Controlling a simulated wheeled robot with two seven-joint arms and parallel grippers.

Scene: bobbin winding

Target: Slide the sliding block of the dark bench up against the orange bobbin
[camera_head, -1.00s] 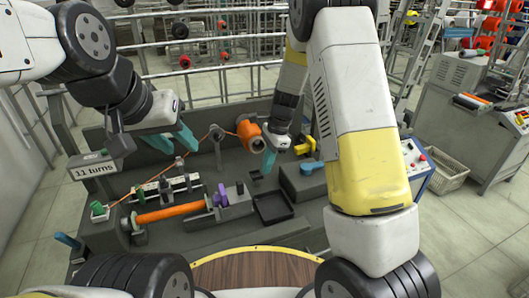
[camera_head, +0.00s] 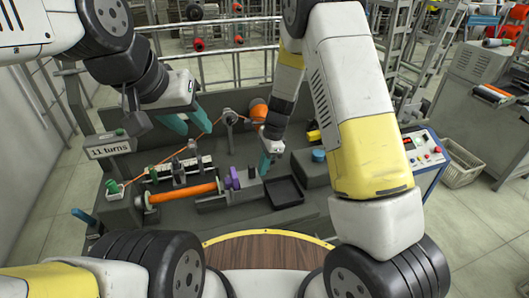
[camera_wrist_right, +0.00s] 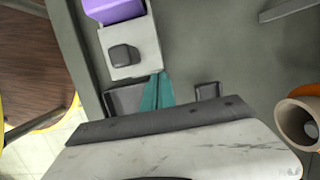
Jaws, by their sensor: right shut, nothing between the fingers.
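The dark bench (camera_head: 215,225) carries the orange bobbin (camera_head: 182,193), which lies lengthwise near its front. To the bobbin's right is the grey sliding block (camera_head: 213,204), with a purple piece (camera_head: 233,178) facing the bobbin and a dark knob (camera_head: 251,171). My right gripper (camera_head: 266,163) is shut and empty, just right of the block. In the right wrist view its teal fingers (camera_wrist_right: 157,92) are at the edge of the block (camera_wrist_right: 145,40), near the knob (camera_wrist_right: 122,55). My left gripper (camera_head: 190,122) is open above the bench's back left.
An empty black tray (camera_head: 284,192) lies right of the block. An orange spool (camera_head: 259,111) with an orange strand stands at the back. A grey box with a blue knob (camera_head: 318,155) is at the right. A turns display (camera_head: 108,146) stands at the left.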

